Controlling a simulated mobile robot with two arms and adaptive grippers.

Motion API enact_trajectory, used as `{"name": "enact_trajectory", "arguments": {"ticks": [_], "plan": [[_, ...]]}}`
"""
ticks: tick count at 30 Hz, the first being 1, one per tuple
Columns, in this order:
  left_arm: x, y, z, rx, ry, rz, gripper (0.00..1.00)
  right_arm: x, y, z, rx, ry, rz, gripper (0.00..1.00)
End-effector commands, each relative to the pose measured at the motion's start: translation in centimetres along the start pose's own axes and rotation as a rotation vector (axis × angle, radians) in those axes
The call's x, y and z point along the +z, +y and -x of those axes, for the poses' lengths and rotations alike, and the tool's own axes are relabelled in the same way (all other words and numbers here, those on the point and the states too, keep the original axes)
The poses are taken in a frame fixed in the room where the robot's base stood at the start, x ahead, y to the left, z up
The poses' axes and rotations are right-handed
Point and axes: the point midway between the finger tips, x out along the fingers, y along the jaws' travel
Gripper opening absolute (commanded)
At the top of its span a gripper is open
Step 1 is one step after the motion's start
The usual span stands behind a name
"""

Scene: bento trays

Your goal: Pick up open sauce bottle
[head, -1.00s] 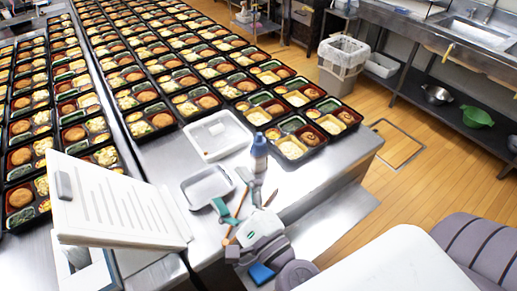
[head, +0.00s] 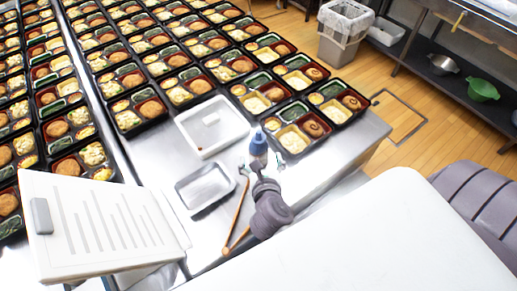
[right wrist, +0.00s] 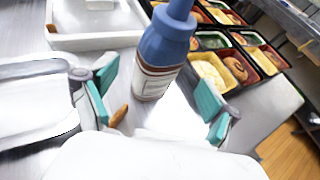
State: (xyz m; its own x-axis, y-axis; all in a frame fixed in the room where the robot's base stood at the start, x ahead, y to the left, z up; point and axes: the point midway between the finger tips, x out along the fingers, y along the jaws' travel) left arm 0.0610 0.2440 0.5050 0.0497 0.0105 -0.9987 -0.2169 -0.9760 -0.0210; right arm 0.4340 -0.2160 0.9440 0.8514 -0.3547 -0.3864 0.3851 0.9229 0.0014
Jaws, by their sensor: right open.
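The sauce bottle (head: 258,145) has a blue top and a pale label over a brown body. It stands upright on the steel table, close to the front of the bento rows. My right gripper (head: 266,163) is right at the bottle, its arm partly hiding the bottle's lower part. In the right wrist view, the bottle (right wrist: 160,60) stands between and just beyond the two teal fingertips of my right gripper (right wrist: 156,102). The fingers are spread wide, with a gap on each side of the bottle. My left gripper is not in view.
A white tray (head: 184,119) and a metal tray (head: 182,201) lie left of the bottle. Filled bento boxes (head: 338,121) cover the table behind. A bin (head: 335,45) stands on the floor beyond.

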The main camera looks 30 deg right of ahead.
Motion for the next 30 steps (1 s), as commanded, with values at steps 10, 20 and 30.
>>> {"name": "enact_trajectory", "arguments": {"ticks": [10,20,30], "plan": [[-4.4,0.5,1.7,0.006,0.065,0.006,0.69,0.2,0.2,-4.2,0.000,-0.002,0.004,0.88],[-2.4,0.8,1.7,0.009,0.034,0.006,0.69,0.0,0.2,-5.4,0.000,-0.001,0.001,0.88],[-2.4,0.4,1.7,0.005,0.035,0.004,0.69,0.0,0.2,-5.4,0.000,-0.001,0.001,0.45]]}}
